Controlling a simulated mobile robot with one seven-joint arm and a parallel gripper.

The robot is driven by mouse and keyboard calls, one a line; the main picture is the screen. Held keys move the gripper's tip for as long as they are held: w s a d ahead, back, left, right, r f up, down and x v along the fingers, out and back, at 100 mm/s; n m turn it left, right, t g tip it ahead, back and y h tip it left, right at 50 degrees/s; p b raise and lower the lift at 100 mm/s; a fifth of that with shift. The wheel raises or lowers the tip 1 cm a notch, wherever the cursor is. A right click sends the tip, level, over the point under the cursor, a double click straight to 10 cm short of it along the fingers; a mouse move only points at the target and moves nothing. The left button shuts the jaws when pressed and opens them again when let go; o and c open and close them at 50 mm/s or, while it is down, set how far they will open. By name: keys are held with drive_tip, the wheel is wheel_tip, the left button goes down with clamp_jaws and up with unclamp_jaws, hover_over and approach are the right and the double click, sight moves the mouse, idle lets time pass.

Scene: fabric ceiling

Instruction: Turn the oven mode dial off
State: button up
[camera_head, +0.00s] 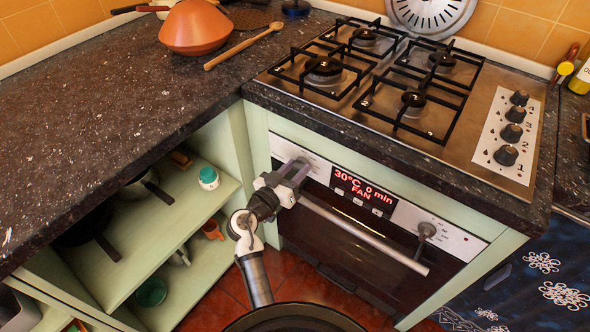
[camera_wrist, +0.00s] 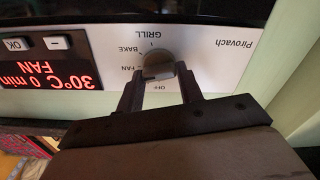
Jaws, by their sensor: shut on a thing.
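The oven mode dial (camera_wrist: 158,64) is a round grey knob on the white panel, shown upside down in the wrist view. OFF, FAN, BAKE and GRILL are printed around it. My gripper (camera_wrist: 160,82) has one dark finger on each side of the knob and is shut on it. In the head view my gripper (camera_head: 296,170) is at the left end of the oven panel and hides most of this dial. The red display (camera_head: 362,189) reads 30°C, 0 min, FAN. The knob's exact pointer angle is hard to tell.
The oven door handle (camera_head: 365,236) runs just below and right of my gripper. A second dial (camera_head: 427,230) is at the panel's right. The hob (camera_head: 440,150) is above. Open shelves (camera_head: 150,245) with pots are at the left.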

drive_tip(key=n, duration=0.7)
drive_tip(key=shift+a+n+p, duration=0.1)
drive_tip(key=shift+n+p, duration=0.2)
drive_tip(key=shift+n, duration=0.1)
drive_tip(key=n+p, duration=0.1)
drive_tip(key=n, duration=0.2)
drive_tip(key=shift+f+n+p, duration=0.2)
drive_tip(key=shift+n+p, duration=0.9)
drive_tip(key=shift+n, duration=1)
drive_tip(key=o, duration=1)
drive_tip(key=b+v, duration=0.3)
drive_tip(key=v, duration=1)
drive_tip(key=shift+s+a, duration=0.3)
